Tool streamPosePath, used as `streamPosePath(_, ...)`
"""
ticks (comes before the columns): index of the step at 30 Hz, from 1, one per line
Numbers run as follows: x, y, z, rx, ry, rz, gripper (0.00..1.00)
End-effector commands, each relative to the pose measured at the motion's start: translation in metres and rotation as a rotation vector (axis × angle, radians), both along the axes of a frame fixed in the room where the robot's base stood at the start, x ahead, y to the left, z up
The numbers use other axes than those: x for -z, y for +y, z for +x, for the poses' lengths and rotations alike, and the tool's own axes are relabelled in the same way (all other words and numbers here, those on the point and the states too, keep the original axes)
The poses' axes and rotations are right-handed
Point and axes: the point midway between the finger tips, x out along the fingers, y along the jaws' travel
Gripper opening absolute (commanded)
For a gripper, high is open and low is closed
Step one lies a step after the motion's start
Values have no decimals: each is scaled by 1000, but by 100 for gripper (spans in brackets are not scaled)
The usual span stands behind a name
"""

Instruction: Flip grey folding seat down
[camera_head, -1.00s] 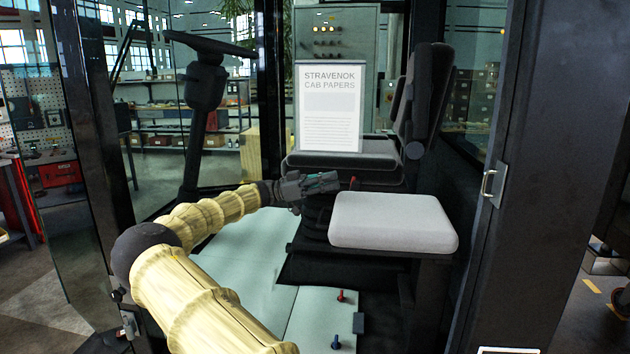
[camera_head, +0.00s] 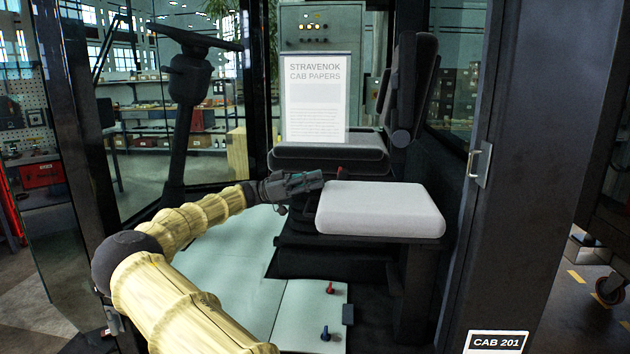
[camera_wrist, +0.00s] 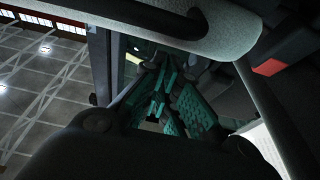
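The grey folding seat (camera_head: 380,209) is a light grey cushion lying flat, level, in the cab's doorway in the head view. My gripper (camera_head: 318,180) is just left of the seat's rear left corner, near cushion height, pointing right. I cannot tell whether it touches the cushion. In the wrist view, the teal-padded fingers (camera_wrist: 165,98) are dark and draw close together toward their tips; whether they are shut is unclear. No held thing shows. A grey rounded bar crosses the top of the wrist view.
The black driver's seat (camera_head: 330,155) with a paper sign (camera_head: 316,100) stands behind. The steering wheel (camera_head: 195,40) is at left. A red knob (camera_head: 330,287) and a blue knob (camera_head: 325,333) are on the floor plate. The door post (camera_head: 530,150) bounds the right.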

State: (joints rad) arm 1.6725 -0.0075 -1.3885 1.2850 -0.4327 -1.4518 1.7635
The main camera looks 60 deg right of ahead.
Motion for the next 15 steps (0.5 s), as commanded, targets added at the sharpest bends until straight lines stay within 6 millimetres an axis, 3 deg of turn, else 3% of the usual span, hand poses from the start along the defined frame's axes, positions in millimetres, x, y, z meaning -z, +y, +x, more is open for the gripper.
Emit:
streamPosePath(1,22,3,-3,12,-5,23,0)
streamPosePath(5,19,3,-3,12,-5,21,0)
streamPosePath(11,-5,2,-4,11,-5,13,0)
streamPosePath(15,-36,1,-6,7,-4,3,0)
